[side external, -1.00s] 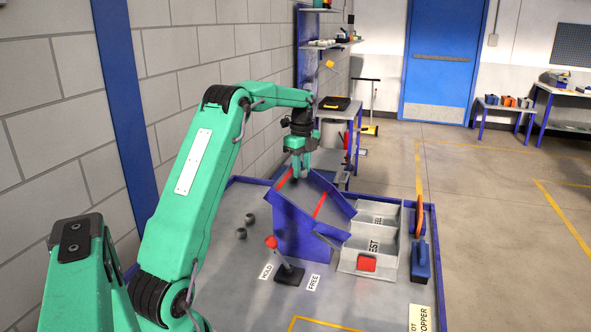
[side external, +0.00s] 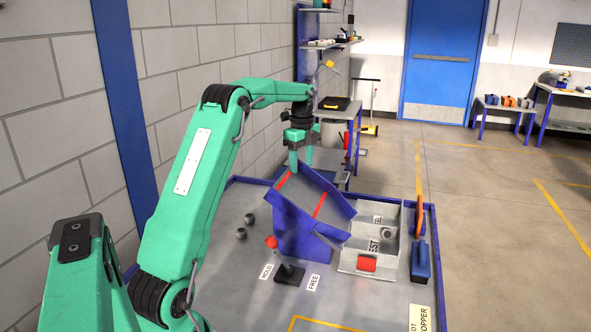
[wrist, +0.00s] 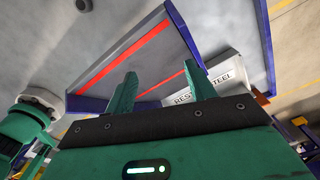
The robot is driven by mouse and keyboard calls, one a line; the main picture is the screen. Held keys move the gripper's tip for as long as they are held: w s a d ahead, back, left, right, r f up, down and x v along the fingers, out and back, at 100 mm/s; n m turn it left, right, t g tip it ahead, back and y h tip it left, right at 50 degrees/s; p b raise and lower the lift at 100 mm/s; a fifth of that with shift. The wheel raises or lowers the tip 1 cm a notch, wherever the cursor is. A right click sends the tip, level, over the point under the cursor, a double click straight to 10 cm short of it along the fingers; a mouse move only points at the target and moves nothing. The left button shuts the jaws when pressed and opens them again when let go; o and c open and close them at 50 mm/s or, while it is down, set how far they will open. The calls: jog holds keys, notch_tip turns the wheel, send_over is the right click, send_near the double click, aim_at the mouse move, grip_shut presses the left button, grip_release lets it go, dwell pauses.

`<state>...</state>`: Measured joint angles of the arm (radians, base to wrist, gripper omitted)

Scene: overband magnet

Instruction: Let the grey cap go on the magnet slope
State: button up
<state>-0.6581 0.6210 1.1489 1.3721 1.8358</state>
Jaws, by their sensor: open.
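The magnet slope (side external: 312,196) is a blue-sided grey chute with two red stripes, tilted down to the right; it also shows in the wrist view (wrist: 135,62). My gripper (side external: 301,160) is above its upper end. Its fingers are apart and empty in the wrist view (wrist: 160,78). A grey cap (side external: 386,234) lies in the grey tray (side external: 345,262) at the foot of the slope; I cannot tell which compartment holds it. Two more grey caps (side external: 250,219) (side external: 241,233) rest on the table left of the slope. No cap shows on the slope.
A red-knobbed lever (side external: 272,242) stands in front of the slope, between HOLD and FREE labels, leaning left. A blue block (side external: 421,262) and an orange upright piece (side external: 419,215) are right of the tray. The front of the table is mostly clear.

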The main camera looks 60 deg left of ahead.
jog(key=shift+r, duration=2.9)
jog(key=shift+d, duration=0.1)
jog(key=s+d+r+n+t+y, duration=0.1)
jog(key=s+d+r+n, duration=0.2)
jog(key=d, duration=0.8)
jog(key=s+d+r+n+t, duration=0.2)
jog(key=s+d+r+n, duration=0.15)
jog(key=d, duration=0.65)
jog(key=s+d+f+n+t, duration=0.1)
jog(key=s+d+f+n, duration=0.2)
jog(key=s+d, duration=0.3)
jog(key=s+d+f+n+t+h, duration=0.1)
jog(key=s+d+f+n, duration=0.3)
jog(key=s+d, duration=0.3)
jog(key=shift+s+f+t, duration=0.3)
jog(key=shift+s+f, duration=0.4)
jog(key=shift+s, duration=0.5)
